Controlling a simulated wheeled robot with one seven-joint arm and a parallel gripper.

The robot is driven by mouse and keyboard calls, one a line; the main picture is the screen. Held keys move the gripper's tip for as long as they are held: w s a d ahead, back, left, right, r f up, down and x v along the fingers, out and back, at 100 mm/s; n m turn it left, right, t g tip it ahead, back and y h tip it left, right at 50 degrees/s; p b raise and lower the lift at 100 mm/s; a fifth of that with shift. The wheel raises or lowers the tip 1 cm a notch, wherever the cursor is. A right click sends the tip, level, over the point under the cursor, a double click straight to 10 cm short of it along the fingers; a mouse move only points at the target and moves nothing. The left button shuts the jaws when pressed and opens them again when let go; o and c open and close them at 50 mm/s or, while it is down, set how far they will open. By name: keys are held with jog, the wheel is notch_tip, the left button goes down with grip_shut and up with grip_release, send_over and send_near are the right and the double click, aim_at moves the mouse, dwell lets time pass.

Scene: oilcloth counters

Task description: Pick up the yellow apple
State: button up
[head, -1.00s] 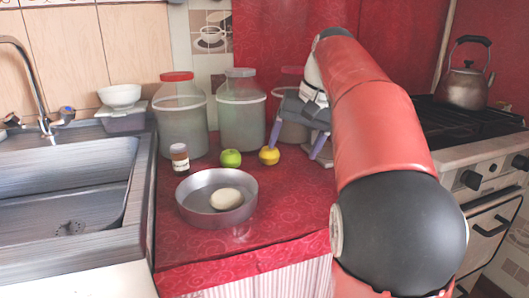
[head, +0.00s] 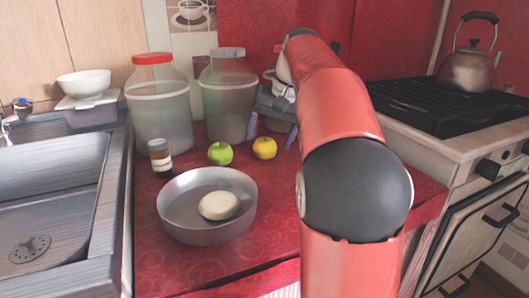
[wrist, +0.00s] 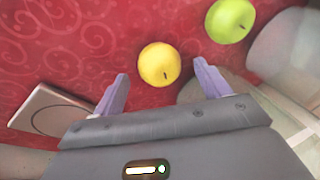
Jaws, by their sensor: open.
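The yellow apple (head: 264,148) stands on the red cloth, just right of the green apple (head: 220,153). In the wrist view the yellow apple (wrist: 159,64) lies just beyond and between the two purple fingertips. My gripper (wrist: 161,82) is open with nothing between its fingers. In the head view my gripper (head: 277,128) is partly hidden by my arm, close behind and right of the yellow apple. The green apple (wrist: 230,18) shows at the top right of the wrist view.
A metal pan (head: 180,205) with a pale round item (head: 219,205) stands in front of the apples. Large jars (head: 160,105) (head: 228,100) stand behind. A flat beige object (wrist: 50,113) lies left in the wrist view.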

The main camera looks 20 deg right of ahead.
jog(key=shift+x, duration=0.85)
jog(key=shift+c, duration=0.5)
jog(key=c, duration=1)
jog(key=shift+r, duration=0.15)
